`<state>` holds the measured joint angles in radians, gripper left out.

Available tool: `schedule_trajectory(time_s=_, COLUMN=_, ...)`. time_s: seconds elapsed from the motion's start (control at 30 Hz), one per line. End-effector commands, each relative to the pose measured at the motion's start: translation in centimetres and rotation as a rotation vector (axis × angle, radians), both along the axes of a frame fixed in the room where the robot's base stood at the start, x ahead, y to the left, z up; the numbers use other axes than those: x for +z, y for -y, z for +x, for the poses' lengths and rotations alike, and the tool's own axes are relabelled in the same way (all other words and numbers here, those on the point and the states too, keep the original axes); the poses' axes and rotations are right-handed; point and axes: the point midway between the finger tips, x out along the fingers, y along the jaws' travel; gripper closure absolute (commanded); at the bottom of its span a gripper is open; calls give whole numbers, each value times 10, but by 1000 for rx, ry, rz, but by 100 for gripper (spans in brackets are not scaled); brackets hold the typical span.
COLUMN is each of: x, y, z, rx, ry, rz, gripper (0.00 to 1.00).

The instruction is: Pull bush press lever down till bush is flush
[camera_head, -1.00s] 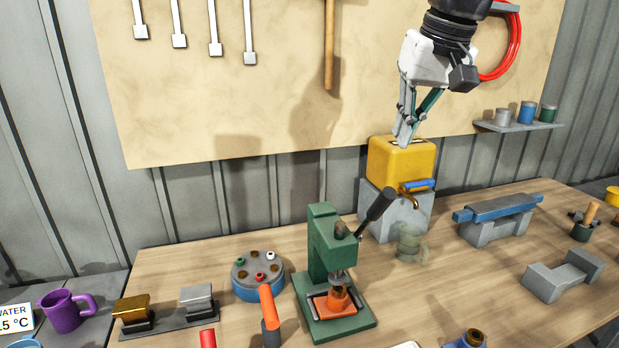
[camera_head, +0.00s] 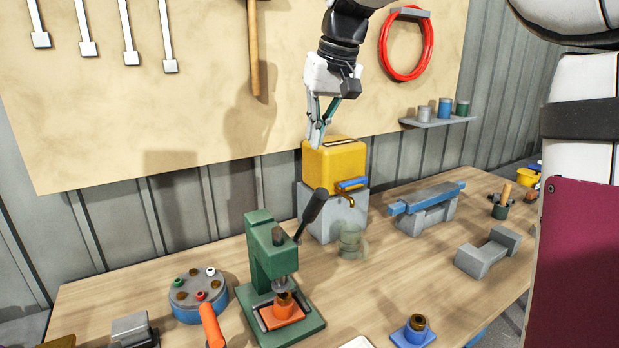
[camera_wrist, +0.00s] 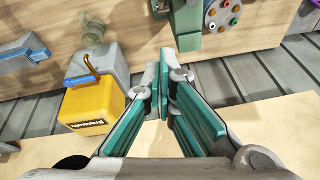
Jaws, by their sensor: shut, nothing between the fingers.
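The green bush press (camera_head: 266,265) stands on the bench in the head view. Its black-handled lever (camera_head: 312,210) slants up to the right. Under its ram, a copper-coloured bush (camera_head: 283,303) stands upright in an orange holder (camera_head: 281,313); its exact seating is too small to tell. My gripper (camera_head: 317,143) is shut and empty, pointing down by the yellow container, up and behind the lever and apart from it. In the wrist view my gripper's fingers (camera_wrist: 165,62) meet, with part of the green press (camera_wrist: 187,25) beyond them and the lever hard to make out.
The yellow container (camera_head: 336,162) with a blue-handled tap sits on a grey block (camera_head: 349,208); it also shows in the wrist view (camera_wrist: 92,105). A greenish glass (camera_head: 351,241) stands before it. A round blue-based carousel (camera_head: 200,297) is left of the press. A blue vice-like bar (camera_head: 427,200) is right.

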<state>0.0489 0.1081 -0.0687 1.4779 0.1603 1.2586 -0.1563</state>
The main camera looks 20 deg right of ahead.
Motion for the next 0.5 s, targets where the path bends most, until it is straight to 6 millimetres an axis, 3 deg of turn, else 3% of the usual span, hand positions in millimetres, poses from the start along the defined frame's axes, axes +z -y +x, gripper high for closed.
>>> schedule_trajectory(time_s=0.37, x=-70, y=-8, z=21, rx=1, ry=-3, rz=1, gripper=100)
schedule_trajectory(time_s=0.5, x=-77, y=-9, z=2, rx=0, ry=-1, rz=1, gripper=100)
